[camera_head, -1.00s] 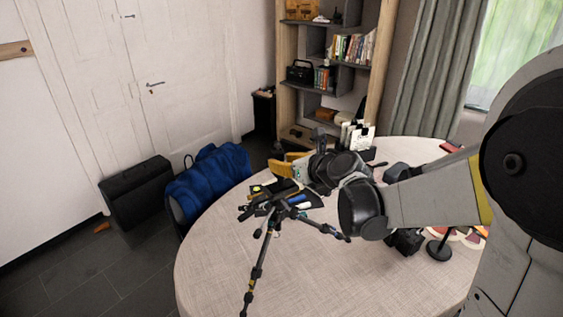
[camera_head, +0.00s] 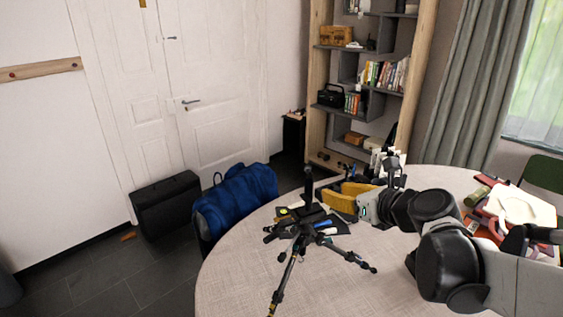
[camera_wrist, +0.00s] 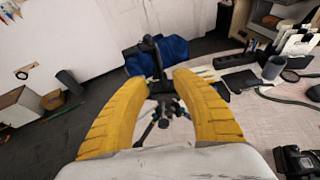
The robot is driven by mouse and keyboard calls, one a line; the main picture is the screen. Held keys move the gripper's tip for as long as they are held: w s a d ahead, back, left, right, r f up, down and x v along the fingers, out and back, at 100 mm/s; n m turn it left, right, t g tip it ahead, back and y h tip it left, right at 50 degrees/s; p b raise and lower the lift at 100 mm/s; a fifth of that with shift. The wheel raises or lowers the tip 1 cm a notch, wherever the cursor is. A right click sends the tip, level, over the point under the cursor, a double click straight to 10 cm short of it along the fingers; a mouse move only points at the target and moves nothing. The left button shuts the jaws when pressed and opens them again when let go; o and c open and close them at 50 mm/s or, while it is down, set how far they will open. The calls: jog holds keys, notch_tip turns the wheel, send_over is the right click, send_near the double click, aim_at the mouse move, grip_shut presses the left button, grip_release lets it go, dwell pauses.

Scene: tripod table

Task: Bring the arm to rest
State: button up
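The black tripod (camera_head: 297,243) stands upright on the round table (camera_head: 235,275), legs spread. A dark upright post rises from its top. My gripper (camera_head: 338,196) has yellow fingers and is held above the table, just right of the tripod's top. In the wrist view my gripper (camera_wrist: 160,78) has its two curved fingers apart with nothing held between them. The tripod (camera_wrist: 165,108) shows beyond the gap, clear of the fingers as far as I can see. My arm reaches in from the right, bent low over the table.
A blue bag (camera_head: 235,200) and a black case (camera_head: 166,204) stand left of the table. A bookshelf (camera_head: 318,100) is behind it. Dark flat items lie around the tripod's top. The table's front left is clear.

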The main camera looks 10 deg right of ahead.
jog(key=s+a+f+n+g+h, duration=0.2)
jog(key=s+n, duration=0.7)
jog(key=n, duration=0.7)
jog(key=s+a+f+n+g+h, duration=0.1)
jog(key=s+f+n, duration=0.4)
jog(key=s+n, duration=0.5)
jog(key=n+g+h, duration=0.1)
jog(key=n+g, duration=0.1)
jog(key=n, duration=0.4)
jog(key=shift+s+a+f+g, duration=0.15)
jog(key=shift+a+f+g, duration=0.25)
